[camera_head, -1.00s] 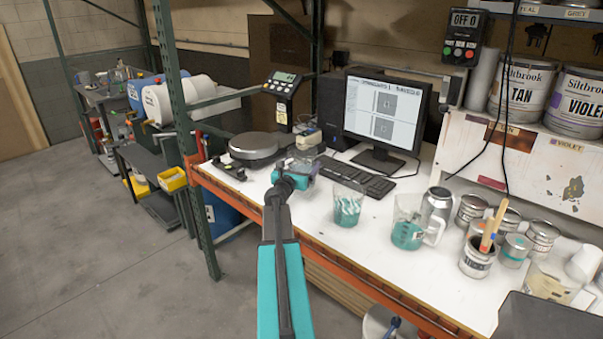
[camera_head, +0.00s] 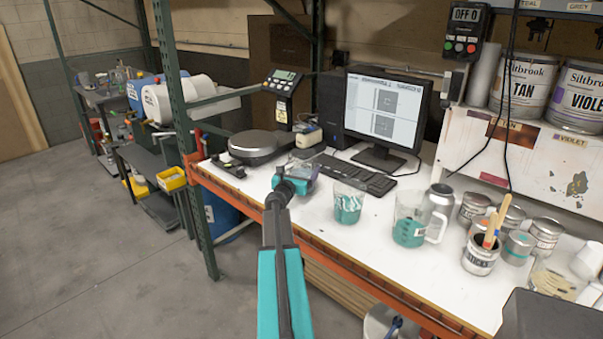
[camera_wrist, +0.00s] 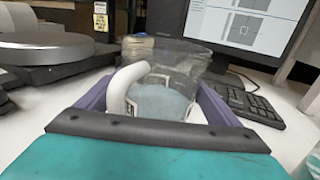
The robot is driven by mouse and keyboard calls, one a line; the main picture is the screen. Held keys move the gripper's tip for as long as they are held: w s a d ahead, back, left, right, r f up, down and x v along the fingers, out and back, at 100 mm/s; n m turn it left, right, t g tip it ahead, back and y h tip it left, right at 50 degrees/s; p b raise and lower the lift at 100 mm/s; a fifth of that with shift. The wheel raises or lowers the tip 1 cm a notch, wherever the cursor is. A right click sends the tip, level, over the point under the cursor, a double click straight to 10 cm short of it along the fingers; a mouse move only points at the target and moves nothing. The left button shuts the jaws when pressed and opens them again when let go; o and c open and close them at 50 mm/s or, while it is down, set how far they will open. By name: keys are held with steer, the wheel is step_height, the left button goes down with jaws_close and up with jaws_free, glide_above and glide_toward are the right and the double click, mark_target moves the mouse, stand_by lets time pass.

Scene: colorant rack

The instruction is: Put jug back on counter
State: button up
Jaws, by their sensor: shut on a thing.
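In the wrist view a clear jug (camera_wrist: 165,92) with a white handle stands between the purple fingers of my gripper (camera_wrist: 158,105). It looks upright and has a pale bluish tint low down. In the head view my teal gripper (camera_head: 295,182) is over the left part of the white counter (camera_head: 300,232), in front of the scale, and mostly hides the jug. The gripper is shut on the jug. I cannot tell whether the jug's base touches the counter.
A round scale (camera_head: 254,147) is behind and left of the gripper. A keyboard (camera_head: 350,174) and monitor (camera_head: 386,112) are behind. A beaker with teal liquid (camera_head: 348,203) and another jug with teal liquid (camera_head: 408,222) stand to the right. A green post (camera_head: 185,130) is at left.

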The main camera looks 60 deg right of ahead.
stand_by(0.3)
steer(key=o, duration=1.5)
steer(key=shift+o, duration=0.2)
steer(key=shift+a+r, duration=0.1)
steer(key=shift+s+a+r+b, duration=0.1)
steer(key=shift+s+a+b, duration=0.25)
steer(key=shift+a, duration=1.6)
steer(key=shift+s+a+f+b, duration=0.15)
steer(key=shift+a+b, duration=0.3)
steer(key=shift+a, duration=1.55)
steer(key=shift+s+a+r+b, duration=0.15)
steer(key=shift+s+a+b, duration=0.25)
steer(key=shift+a, duration=1.55)
